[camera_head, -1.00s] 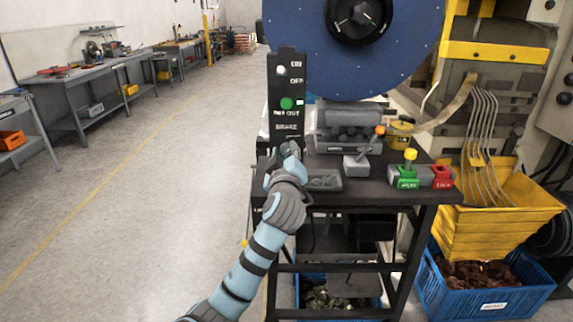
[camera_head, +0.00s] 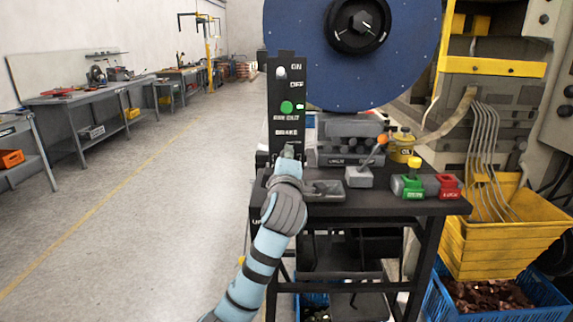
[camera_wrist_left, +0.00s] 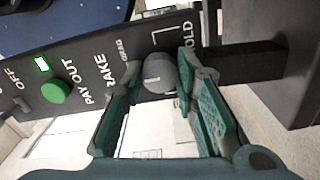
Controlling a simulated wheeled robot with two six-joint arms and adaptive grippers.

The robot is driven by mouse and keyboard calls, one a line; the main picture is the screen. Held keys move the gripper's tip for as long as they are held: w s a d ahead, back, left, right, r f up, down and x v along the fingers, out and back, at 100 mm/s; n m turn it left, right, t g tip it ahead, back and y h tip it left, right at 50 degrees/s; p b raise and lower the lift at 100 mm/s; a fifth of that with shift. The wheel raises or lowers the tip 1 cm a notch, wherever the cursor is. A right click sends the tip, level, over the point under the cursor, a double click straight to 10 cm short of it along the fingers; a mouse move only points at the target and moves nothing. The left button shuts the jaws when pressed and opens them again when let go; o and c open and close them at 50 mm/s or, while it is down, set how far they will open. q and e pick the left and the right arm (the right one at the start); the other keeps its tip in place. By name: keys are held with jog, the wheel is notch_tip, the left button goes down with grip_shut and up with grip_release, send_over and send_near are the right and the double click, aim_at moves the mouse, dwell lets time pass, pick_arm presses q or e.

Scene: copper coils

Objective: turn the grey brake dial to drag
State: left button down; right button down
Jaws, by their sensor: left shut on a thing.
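The grey brake dial (camera_wrist_left: 160,73) sits on the black control panel (camera_wrist_left: 115,62), between the printed words BRAKE and HOLD in the left wrist view. A smaller word beside the dial is too blurred to read surely. My left gripper (camera_head: 289,153) is at the lower part of the panel (camera_head: 287,72) in the head view, and hides the dial there. In the left wrist view its two green fingers are shut on the dial, one on each side. A small pale mark shows on the dial's face, but I cannot tell its exact setting.
The green PAY OUT button (camera_wrist_left: 56,91) and a lit green lamp (camera_wrist_left: 41,64) are beside the dial on the panel. A blue reel (camera_head: 320,60) stands behind. The black bench (camera_head: 390,207) carries a grey tray (camera_head: 326,192), a green block (camera_head: 413,187) and a red block (camera_head: 449,187).

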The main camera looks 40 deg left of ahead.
dwell(0.4)
pick_arm(q)
jog(key=c, duration=1.2)
grip_release()
jog(key=shift+c, duration=0.2)
jog(key=v, duration=1.2)
